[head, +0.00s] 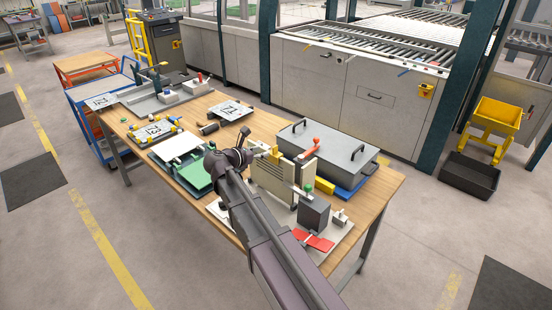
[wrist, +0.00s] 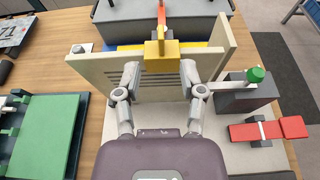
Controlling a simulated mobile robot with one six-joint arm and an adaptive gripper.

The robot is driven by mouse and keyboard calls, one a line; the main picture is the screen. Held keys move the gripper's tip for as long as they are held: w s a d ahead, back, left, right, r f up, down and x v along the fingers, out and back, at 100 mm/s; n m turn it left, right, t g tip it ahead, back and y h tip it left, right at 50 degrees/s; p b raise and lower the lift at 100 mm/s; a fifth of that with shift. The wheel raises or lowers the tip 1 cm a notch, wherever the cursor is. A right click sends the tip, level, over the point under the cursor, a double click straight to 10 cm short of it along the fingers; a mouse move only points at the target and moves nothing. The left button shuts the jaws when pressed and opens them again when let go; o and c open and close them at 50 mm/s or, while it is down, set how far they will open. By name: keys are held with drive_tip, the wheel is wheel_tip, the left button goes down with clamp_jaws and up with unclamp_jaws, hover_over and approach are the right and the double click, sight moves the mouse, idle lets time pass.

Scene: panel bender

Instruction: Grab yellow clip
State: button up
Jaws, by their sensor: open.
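The yellow clip (wrist: 161,54) sits on the top edge of an upright beige slotted panel in the wrist view, near the picture's middle. It shows small in the head view (head: 273,151), just right of my gripper. My gripper (wrist: 162,76) is open, with one finger to each side of the clip's line. The clip appears a little beyond the fingertips, and nothing is between them. In the head view my gripper (head: 238,150) is near the panel's upper left end. Whether the fingertips touch the panel is unclear.
A green-topped fixture (wrist: 42,135) is at left. A red lever (wrist: 268,130) and a green knob (wrist: 256,74) are at right.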

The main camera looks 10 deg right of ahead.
sight(273, 149)
drive_tip(key=shift+x, duration=1.4)
drive_tip(key=shift+b+x, duration=1)
drive_tip(key=shift+x, duration=1.6)
clamp_jaws()
